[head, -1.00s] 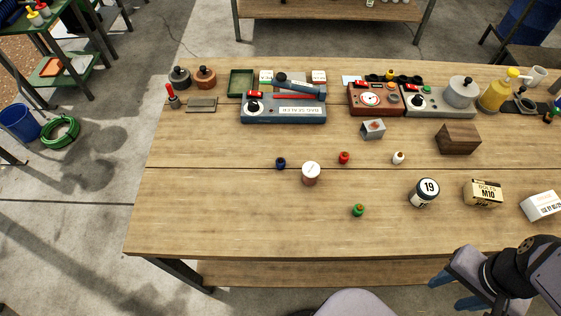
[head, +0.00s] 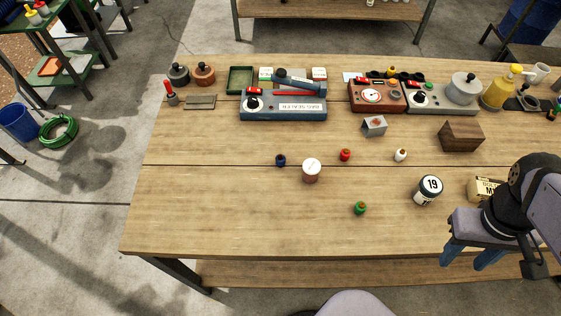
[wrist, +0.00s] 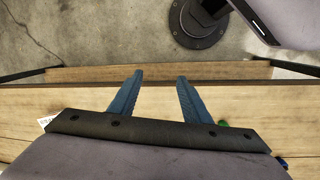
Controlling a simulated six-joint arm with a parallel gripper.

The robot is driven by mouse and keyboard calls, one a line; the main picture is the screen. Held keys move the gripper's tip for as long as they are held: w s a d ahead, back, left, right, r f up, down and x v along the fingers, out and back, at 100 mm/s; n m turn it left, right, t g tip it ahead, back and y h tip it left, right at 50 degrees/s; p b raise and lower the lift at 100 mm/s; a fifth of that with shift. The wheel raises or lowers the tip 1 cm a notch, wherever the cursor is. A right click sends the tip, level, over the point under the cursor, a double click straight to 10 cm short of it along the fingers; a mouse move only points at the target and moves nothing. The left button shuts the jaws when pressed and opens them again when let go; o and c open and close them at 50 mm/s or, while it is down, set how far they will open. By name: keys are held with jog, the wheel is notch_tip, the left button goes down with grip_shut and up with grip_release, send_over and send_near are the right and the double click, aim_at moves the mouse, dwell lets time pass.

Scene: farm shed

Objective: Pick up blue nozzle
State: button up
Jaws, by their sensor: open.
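The blue nozzle (head: 280,160) is a small dark blue piece standing on the wooden table, left of a white-topped jar (head: 311,171). My gripper (head: 467,262) is at the table's front right, far to the right of the blue nozzle, with its blue fingers apart and nothing between them. In the wrist view my gripper (wrist: 158,82) is open above the table's front edge. A bit of blue, possibly the nozzle, shows at that view's lower right edge.
Red (head: 345,155), white (head: 400,155) and green (head: 360,208) nozzles stand nearby. The jar marked 19 (head: 428,190) and a yellow box (head: 484,188) are near my arm. A bag sealer (head: 284,108) stands behind. The table's front left is clear.

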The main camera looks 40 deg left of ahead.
jog(key=w+a+f+n+t+h+b, duration=0.1)
jog(key=w+a+n+t+h+b, duration=0.4)
jog(key=a+n, duration=0.65)
jog(key=s+a+n+t+y+b, duration=0.1)
jog(key=a+n, duration=0.3)
jog(key=a, duration=0.5)
jog(key=s+a+n+t+y+b, duration=0.1)
jog(key=s+a+n+t, duration=0.2)
jog(key=a, duration=0.6)
jog(key=s+a+n+t+y+b, duration=0.1)
jog(key=s+a+n+t, duration=0.1)
jog(key=a+n, duration=0.4)
jog(key=shift+a+r+y, duration=0.15)
jog(key=shift+a+y, duration=0.15)
jog(key=shift+a, duration=1.4)
jog(key=s+a+n+t+y+b, duration=0.2)
jog(key=s+a+n+t+y, duration=0.15)
jog(key=s+a, duration=0.5)
send_near(279, 159)
jog(key=w, duration=0.2)
jog(key=w+h, duration=0.1)
jog(key=shift+w+a+r+n+g, duration=0.15)
jog(key=shift+w+a+n+g, duration=0.15)
jog(key=shift+a+n+g, duration=0.1)
jog(key=shift+d+f, duration=0.1)
jog(key=shift+f, duration=0.35)
jog(key=shift+p+x, duration=0.95)
jog(key=shift+x, duration=2.7)
jog(key=shift+s, duration=0.1)
grip_shut()
